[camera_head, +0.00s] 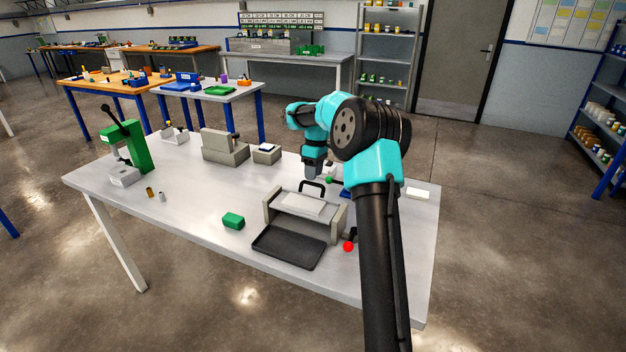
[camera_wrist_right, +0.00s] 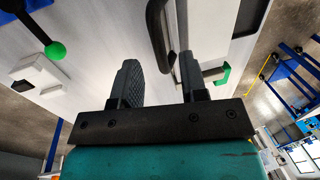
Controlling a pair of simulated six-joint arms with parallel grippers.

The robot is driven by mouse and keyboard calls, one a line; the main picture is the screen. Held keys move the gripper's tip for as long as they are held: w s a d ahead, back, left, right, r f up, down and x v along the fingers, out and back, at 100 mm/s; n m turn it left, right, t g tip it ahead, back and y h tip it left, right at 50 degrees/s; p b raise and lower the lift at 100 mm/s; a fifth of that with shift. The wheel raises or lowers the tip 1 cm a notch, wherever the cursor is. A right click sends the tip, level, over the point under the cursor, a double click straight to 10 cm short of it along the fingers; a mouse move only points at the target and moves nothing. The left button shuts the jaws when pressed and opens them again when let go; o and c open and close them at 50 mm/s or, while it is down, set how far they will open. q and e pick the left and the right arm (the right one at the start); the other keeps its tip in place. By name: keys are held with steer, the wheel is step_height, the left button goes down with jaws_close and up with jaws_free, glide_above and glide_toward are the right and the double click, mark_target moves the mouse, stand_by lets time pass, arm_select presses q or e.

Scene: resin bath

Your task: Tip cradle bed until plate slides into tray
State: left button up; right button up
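The cradle (camera_head: 335,228) stands near the front of the table, with grey side walls around its bed. A pale flat plate (camera_head: 302,204) lies on the bed. A black tray (camera_head: 287,248) sits on the table directly in front of the cradle. A black looped handle (camera_head: 312,184) rises at the cradle's far side. My right gripper (camera_head: 312,174) is just above and behind this handle. In the right wrist view its fingers (camera_wrist_right: 160,78) are apart, and the black handle (camera_wrist_right: 157,28) shows in the gap ahead of them; contact is unclear. My left gripper is out of view.
A green block (camera_head: 233,221) lies left of the tray. A green press (camera_head: 137,148) and grey fixtures (camera_head: 224,148) stand farther left. The table's left front is mostly clear.

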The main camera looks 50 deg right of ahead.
steer(key=shift+a+f, duration=0.2)
steer(key=shift+f, duration=1.1)
steer(key=shift+c, duration=0.3)
jaws_close()
